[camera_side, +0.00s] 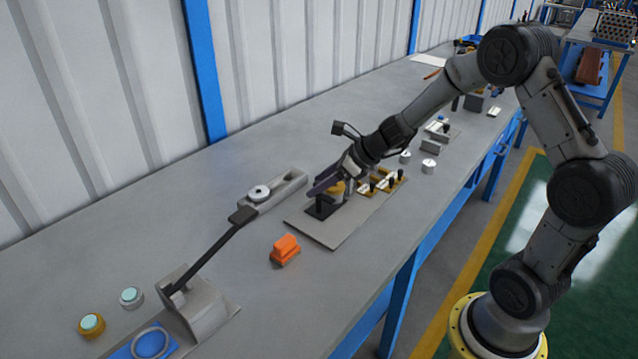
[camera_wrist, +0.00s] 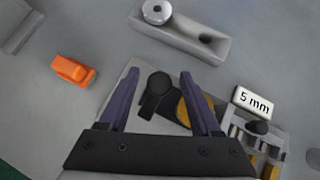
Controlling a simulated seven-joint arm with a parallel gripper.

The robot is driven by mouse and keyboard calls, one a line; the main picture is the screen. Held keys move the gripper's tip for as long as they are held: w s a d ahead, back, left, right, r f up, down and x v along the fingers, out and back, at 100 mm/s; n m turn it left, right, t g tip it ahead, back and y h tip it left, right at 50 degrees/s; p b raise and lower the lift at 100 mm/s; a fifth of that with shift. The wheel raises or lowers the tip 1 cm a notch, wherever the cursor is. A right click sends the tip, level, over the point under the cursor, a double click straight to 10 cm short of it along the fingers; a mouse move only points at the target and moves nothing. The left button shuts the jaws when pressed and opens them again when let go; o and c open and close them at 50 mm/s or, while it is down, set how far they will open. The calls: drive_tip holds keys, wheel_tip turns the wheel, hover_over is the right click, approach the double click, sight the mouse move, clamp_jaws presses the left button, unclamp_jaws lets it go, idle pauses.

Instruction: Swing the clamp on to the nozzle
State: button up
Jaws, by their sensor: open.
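A black part with a round knob, which looks like the clamp (camera_wrist: 160,83), shows between my fingers in the wrist view. It stands on a grey plate (camera_side: 335,235); in the side view the black part (camera_side: 320,208) is just below my fingertips. A brass round part, perhaps the nozzle (camera_wrist: 183,113), is right of the clamp, partly hidden by my right finger. It also shows in the side view (camera_side: 338,188). The clamp's arm appears beside the brass part, not clearly over it. My gripper (camera_wrist: 159,73) is open with purple fingers above these parts; contact cannot be told.
A rack labelled 5 mm (camera_wrist: 253,102) with black-knobbed pieces stands close on the right. A grey block (camera_side: 283,190) with a round metal piece lies behind. An orange block (camera_side: 285,249) and a long-handled lever device (camera_side: 195,305) are to the left. Bench between is clear.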

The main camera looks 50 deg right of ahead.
drive_tip(key=shift+w+a+f, duration=0.1)
drive_tip(key=shift+w+f, duration=0.05)
drive_tip(key=shift+f, duration=0.05)
clamp_jaws()
idle(0.3)
